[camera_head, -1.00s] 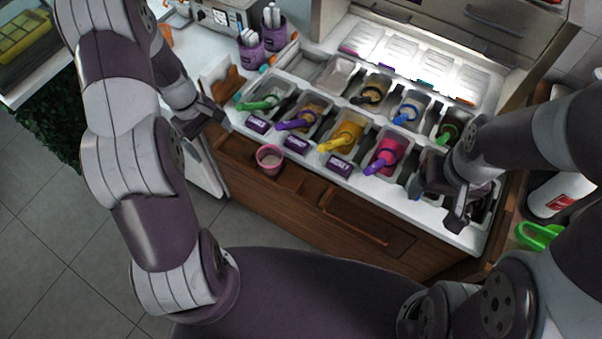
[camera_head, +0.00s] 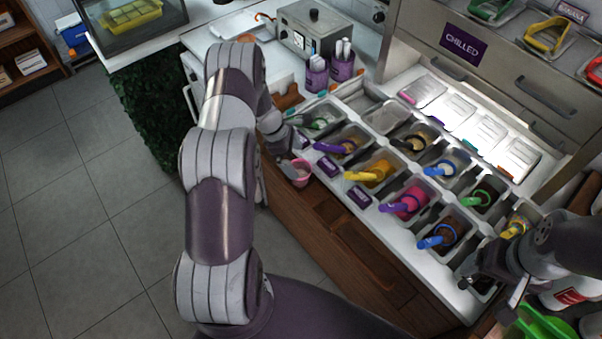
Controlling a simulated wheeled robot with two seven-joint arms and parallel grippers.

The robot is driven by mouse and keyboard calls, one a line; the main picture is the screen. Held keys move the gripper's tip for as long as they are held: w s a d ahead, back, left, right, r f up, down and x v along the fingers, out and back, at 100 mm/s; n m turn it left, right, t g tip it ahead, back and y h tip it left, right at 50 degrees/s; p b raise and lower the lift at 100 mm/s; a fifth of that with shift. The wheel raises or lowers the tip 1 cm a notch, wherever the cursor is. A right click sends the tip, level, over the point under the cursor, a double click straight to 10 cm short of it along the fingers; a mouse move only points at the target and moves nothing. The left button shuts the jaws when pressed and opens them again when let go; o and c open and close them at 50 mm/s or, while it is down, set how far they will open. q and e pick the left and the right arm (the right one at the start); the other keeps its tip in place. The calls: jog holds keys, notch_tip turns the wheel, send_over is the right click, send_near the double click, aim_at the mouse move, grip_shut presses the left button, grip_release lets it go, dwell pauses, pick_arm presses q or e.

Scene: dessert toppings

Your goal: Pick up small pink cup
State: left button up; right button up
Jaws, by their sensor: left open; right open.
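The small pink cup (camera_head: 300,176) stands at the front left edge of the topping counter, beside the purple labels. My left gripper (camera_head: 287,161) is open right at the cup, with its fingers at the cup's left and upper side. I cannot tell whether the fingers touch the cup. My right gripper (camera_head: 487,296) is open and empty over the right end of the counter, far from the cup.
Purple utensil holders (camera_head: 317,75) stand behind my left gripper. Open floor (camera_head: 80,200) lies to the left.

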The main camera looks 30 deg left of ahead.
aim_at(300, 168)
pick_arm(q)
jog(key=p+x, duration=0.1)
jog(key=x, duration=0.1)
jog(key=p+x, duration=0.1)
jog(key=x, duration=0.2)
jog(key=shift+a+f, duration=0.15)
jog(key=shift+a, duration=0.05)
jog(key=shift+d+f, duration=0.1)
jog(key=shift+f, duration=0.2)
jog(key=shift+d, duration=0.1)
jog(key=c, duration=1)
jog(key=shift+r, duration=0.1)
